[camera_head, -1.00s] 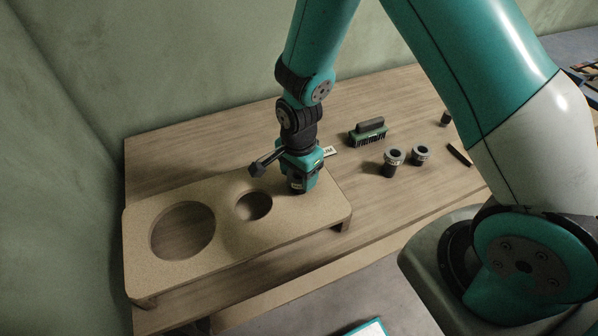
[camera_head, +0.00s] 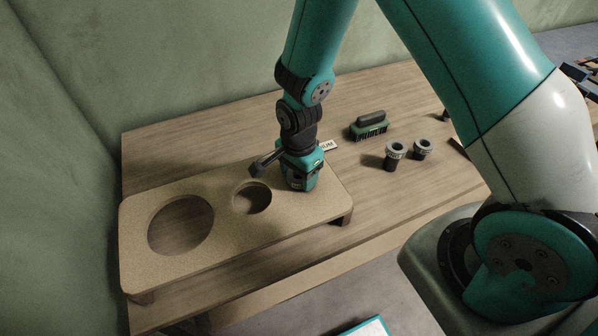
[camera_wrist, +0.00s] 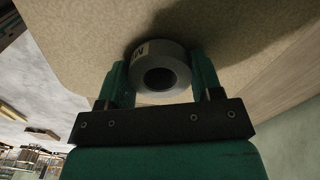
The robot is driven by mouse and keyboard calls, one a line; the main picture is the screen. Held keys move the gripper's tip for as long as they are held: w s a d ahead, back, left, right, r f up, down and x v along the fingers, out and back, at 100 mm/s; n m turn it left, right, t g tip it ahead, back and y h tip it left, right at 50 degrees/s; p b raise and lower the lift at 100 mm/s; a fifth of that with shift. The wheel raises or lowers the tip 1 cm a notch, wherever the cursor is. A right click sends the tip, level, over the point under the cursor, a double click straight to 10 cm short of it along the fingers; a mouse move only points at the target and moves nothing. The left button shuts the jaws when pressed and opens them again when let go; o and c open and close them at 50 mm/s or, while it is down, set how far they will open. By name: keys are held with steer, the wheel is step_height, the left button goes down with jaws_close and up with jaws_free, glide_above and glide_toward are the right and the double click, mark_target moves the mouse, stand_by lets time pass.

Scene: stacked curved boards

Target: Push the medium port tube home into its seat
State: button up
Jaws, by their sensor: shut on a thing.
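My gripper (camera_wrist: 162,85) is shut on the grey medium port tube (camera_wrist: 178,57), a ring-ended tube with a white label that shows the letter M in the wrist view. The tube's end sits between the two green fingers, close against the tan curved board (camera_wrist: 85,35). How deep the tube sits in the board is hidden. In the head view my gripper (camera_head: 301,185) is low over the right part of the board (camera_head: 225,250) and hides the tube. A large hole (camera_head: 180,225) and a smaller hole (camera_head: 254,199) in the board are empty.
Two dark port tubes (camera_head: 394,156) (camera_head: 423,149) stand upright on the wooden table (camera_head: 350,95) to the right. A white label card (camera_head: 328,146) lies behind my gripper.

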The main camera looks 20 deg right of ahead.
steer(key=shift+f, duration=0.25)
steer(key=o, duration=1.2)
steer(key=shift+s+f, duration=0.1)
steer(key=shift+s, duration=0.1)
steer(key=shift+d, duration=0.1)
step_height(320, 180, up, 18)
steer(key=b, duration=0.3)
steer(key=shift+w, duration=0.3)
steer(key=s+a+r+n+y, duration=0.2)
steer(key=s+r+n, duration=0.1)
steer(key=s+n, duration=0.6)
steer(key=s+a+r+n+y, duration=0.2)
steer(key=s+r+n, duration=0.2)
steer(key=s+n, duration=0.5)
steer(key=n+b, duration=0.1)
steer(key=n, duration=0.1)
steer(key=shift+s+a+n, duration=0.3)
steer(key=shift+a, duration=0.05)
